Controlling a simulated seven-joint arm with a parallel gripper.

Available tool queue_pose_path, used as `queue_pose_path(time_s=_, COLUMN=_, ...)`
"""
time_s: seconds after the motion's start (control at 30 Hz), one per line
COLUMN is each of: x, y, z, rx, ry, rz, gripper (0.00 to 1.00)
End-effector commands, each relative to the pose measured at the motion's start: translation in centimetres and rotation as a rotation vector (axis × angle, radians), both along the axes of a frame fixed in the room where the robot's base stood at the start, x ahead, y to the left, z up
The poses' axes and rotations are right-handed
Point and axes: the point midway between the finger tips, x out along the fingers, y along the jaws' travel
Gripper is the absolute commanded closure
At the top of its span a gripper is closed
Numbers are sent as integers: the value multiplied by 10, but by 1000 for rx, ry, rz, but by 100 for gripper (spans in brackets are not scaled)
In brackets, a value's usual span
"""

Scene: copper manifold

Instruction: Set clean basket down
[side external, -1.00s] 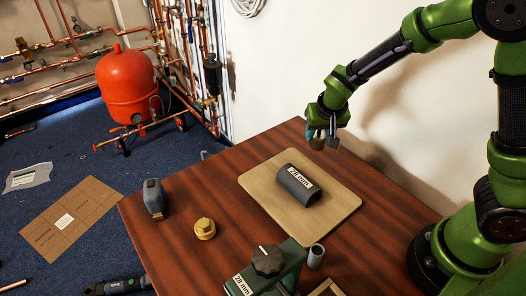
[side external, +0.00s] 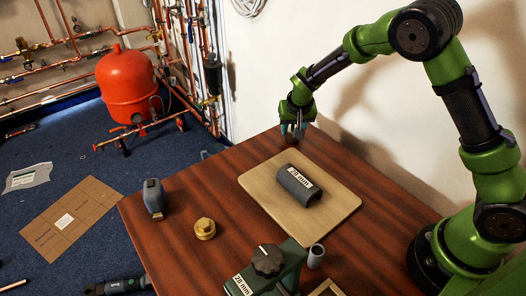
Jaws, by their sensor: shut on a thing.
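My gripper (side external: 293,130) is above the far edge of the wooden table, pointing down, beyond the board. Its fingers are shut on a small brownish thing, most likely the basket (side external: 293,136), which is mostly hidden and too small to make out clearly. It looks held clear of the tabletop, though the exact gap is hard to judge.
A tan board (side external: 335,197) carries a dark grey tube (side external: 290,181) labelled 28 mm. A brass cap (side external: 204,229), a grey tool (side external: 153,198), a green fixture with a black knob (side external: 268,260) and a small grey cylinder (side external: 315,256) stand nearer.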

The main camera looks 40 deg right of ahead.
Motion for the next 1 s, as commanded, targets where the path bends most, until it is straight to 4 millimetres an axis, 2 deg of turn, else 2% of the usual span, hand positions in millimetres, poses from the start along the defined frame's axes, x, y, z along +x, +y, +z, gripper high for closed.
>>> queue_pose_path(time_s=0.23, x=0, y=0, z=-3, rx=-1, ry=0, rz=0, gripper=87)
queue_pose_path(time_s=0.27, x=0, y=0, z=-4, rx=-1, ry=0, rz=0, gripper=53)
queue_pose_path(time_s=0.4, x=0, y=0, z=-3, rx=-1, ry=0, rz=0, gripper=32)
queue_pose_path(time_s=0.77, x=0, y=0, z=2, rx=0, ry=-1, rz=0, gripper=31)
queue_pose_path(time_s=0.87, x=-4, y=3, z=13, rx=0, ry=-3, rz=2, gripper=31)
queue_pose_path(time_s=1.0, x=-13, y=9, z=40, rx=1, ry=-5, rz=2, gripper=31)
